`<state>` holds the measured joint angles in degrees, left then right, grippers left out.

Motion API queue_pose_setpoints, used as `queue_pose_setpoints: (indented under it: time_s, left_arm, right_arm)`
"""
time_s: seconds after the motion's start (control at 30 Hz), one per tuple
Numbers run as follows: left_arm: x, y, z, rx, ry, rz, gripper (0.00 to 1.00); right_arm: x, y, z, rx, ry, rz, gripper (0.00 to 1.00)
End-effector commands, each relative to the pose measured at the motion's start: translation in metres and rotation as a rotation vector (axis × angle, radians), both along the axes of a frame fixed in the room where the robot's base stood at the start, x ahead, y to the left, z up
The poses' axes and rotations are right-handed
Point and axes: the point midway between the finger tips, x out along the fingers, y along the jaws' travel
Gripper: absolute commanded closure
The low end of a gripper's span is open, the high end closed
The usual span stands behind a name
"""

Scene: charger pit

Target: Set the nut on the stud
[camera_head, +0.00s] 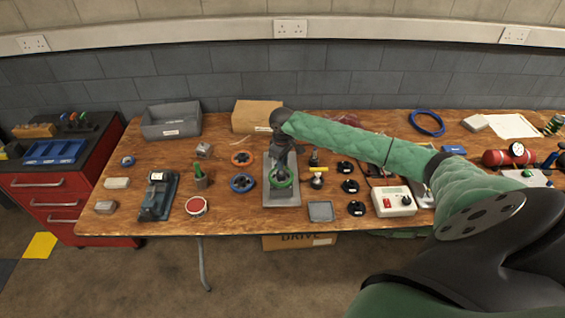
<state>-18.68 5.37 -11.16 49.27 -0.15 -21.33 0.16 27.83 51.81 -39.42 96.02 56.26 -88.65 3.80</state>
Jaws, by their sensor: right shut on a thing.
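My right gripper (281,168) reaches down over a grey base plate (281,201) in the middle of the table. It is shut on a green wheel-shaped nut (280,182), which appears at or just above the plate. The stud is not clearly visible; the gripper and the green nut cover the middle of the plate. I cannot tell whether the nut touches the stud. An orange ring (243,158) and a blue ring (243,183) lie on the table to the left of the plate. My left gripper is not in view.
The wooden table (270,222) is crowded. A grey bin (172,121) and a cardboard box (257,115) stand at the back. A small grey tray (321,211) and several black knobs lie right of the plate. A red-lidded tin (196,207) stands to the left.

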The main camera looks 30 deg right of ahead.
Motion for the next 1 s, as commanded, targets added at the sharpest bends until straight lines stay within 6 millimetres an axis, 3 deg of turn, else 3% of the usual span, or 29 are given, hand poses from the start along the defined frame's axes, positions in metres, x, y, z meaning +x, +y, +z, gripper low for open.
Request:
queue_pose_setpoints:
  time_s: [0.33, 0.83, 1.0]
  left_arm:
    - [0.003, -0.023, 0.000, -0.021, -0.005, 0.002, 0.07]
    - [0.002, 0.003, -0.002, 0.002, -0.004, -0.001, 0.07]
    - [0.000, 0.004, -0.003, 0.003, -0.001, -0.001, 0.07]
  right_arm:
    - [0.000, 0.000, -0.004, 0.000, 0.000, 0.000, 1.00]
    - [0.000, 0.000, -0.013, 0.000, -0.001, 0.000, 1.00]
    - [0.000, 0.000, -0.016, 0.000, -0.001, 0.000, 1.00]
